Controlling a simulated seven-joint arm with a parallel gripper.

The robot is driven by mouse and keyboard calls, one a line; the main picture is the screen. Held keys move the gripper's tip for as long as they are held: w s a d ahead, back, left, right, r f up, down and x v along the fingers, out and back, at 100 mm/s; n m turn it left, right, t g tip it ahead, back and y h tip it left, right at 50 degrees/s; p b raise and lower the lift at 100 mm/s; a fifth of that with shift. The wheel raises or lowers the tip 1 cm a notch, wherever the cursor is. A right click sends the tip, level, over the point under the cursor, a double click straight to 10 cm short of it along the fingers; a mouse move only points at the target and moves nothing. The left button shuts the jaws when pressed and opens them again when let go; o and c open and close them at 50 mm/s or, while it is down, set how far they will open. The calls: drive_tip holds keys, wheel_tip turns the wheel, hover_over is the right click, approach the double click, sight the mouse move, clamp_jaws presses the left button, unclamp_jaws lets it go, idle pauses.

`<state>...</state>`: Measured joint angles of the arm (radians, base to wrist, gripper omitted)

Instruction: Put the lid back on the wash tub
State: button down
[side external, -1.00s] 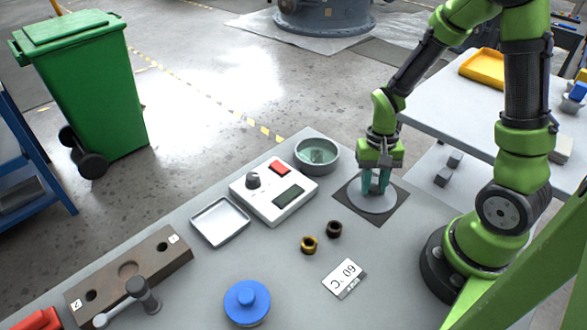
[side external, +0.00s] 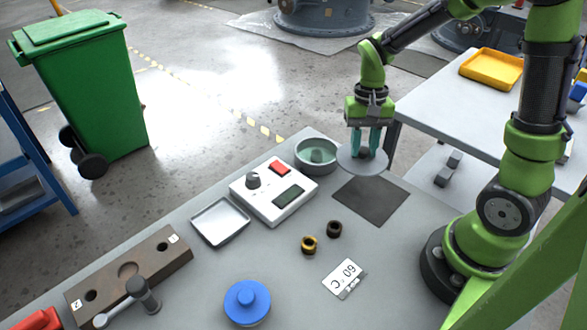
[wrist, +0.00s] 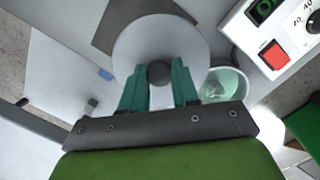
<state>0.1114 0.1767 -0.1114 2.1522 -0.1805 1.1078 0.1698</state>
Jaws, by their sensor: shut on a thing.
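The wash tub (side external: 317,154) is a round grey tub with greenish liquid at the back of the bench; it also shows in the wrist view (wrist: 226,84). The lid (side external: 362,162) is a pale grey disc with a dark round knob (wrist: 159,72). My gripper (side external: 366,150) is shut on the lid's knob and holds the lid level, raised above the bench. The lid is just right of the tub in the side view, not over its opening. In the wrist view the lid partly covers the dark square mat (wrist: 114,22).
The dark mat (side external: 371,200) lies bare on the bench. Left of the tub is a white control box (side external: 274,192) with a red button. A white tray (side external: 220,221), two small bushings (side external: 322,237), a 60 °C card (side external: 345,279) and a blue knobbed piece (side external: 247,302) lie nearer.

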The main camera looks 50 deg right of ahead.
drive_tip(key=w, duration=1.3)
drive_tip(key=shift+a+f, duration=0.1)
drive_tip(key=shift+f, duration=2.1)
drive_tip(key=shift+f, duration=0.15)
drive_tip(key=shift+c, duration=1.4)
unclamp_jaws()
drive_tip(key=shift+r, duration=2.5)
